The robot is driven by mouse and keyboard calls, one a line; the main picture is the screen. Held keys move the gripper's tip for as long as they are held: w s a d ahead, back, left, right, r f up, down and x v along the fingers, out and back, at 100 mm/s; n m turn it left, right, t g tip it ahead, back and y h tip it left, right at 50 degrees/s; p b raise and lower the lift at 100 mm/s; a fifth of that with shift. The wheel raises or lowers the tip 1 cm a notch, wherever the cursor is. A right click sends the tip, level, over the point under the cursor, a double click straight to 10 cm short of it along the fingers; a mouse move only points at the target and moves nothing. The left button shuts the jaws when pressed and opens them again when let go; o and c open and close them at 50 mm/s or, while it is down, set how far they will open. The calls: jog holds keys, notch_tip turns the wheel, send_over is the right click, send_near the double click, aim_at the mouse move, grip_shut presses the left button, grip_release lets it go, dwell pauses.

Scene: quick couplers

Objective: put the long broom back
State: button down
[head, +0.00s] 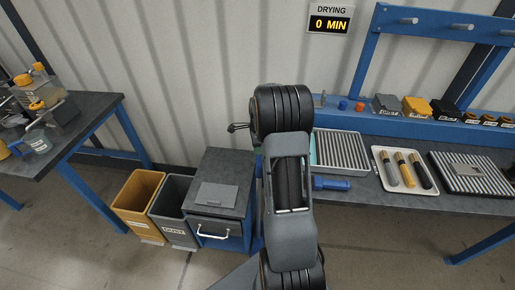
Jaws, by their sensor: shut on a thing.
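I cannot make out the long broom in the head view. My own arm rises through the middle of the picture and covers what lies behind it. My gripper does not show clearly; it seems hidden behind the arm. A small dark piece sticks out to the left of the arm's upper joint, and I cannot tell what it belongs to.
A workbench (395,204) on the right holds a ribbed tray (352,150), a white tray (386,181) with several handled tools, and a blue cylinder (331,183). A grey drawer cabinet (219,179), yellow bin (137,193) and dark bin (173,213) stand left of my arm.

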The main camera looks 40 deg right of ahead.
jog(key=shift+f, duration=0.1)
jog(key=c, duration=0.8)
grip_release()
